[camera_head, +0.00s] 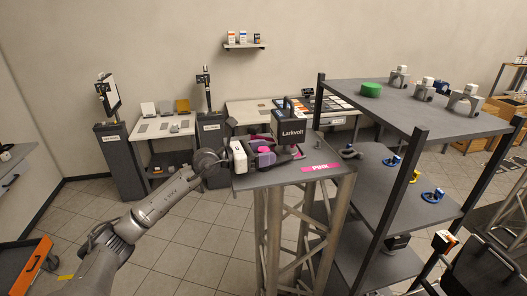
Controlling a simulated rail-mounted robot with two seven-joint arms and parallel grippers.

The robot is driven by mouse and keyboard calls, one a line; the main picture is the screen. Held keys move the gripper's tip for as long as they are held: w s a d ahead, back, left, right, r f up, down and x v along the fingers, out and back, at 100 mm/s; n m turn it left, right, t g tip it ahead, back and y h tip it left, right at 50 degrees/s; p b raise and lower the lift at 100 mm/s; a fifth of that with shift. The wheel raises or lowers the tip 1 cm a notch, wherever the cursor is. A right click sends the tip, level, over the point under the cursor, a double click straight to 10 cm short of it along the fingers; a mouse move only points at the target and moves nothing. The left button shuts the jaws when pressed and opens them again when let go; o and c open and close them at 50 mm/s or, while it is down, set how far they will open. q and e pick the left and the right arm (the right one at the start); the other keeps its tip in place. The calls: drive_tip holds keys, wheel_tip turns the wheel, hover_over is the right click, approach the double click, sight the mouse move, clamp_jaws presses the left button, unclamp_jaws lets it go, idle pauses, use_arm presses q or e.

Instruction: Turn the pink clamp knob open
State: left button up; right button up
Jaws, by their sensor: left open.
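The pink clamp knob (264,150) shows as a small pink patch on the dark clamp at the left part of the truss-top plate (285,178). A pink label (321,168) reading "PINK" lies on the plate's front right. A black box (290,130) marked "Larkvolt" stands just behind the clamp. My left gripper (251,154) comes in from the left, at knob height. It is open, with its fingers right by the knob. I cannot tell whether they touch it or straddle it. Part of the clamp is hidden by the gripper.
A dark shelf rack (418,107) stands close on the right, with a green disc (371,90) and several clamps on it. Benches stand behind the truss. An orange-edged cart (36,262) is at the lower left. The tiled floor left of the truss is clear.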

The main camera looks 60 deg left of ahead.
use_arm(q)
drive_tip(key=shift+c, duration=0.2)
clamp_jaws()
idle(0.5)
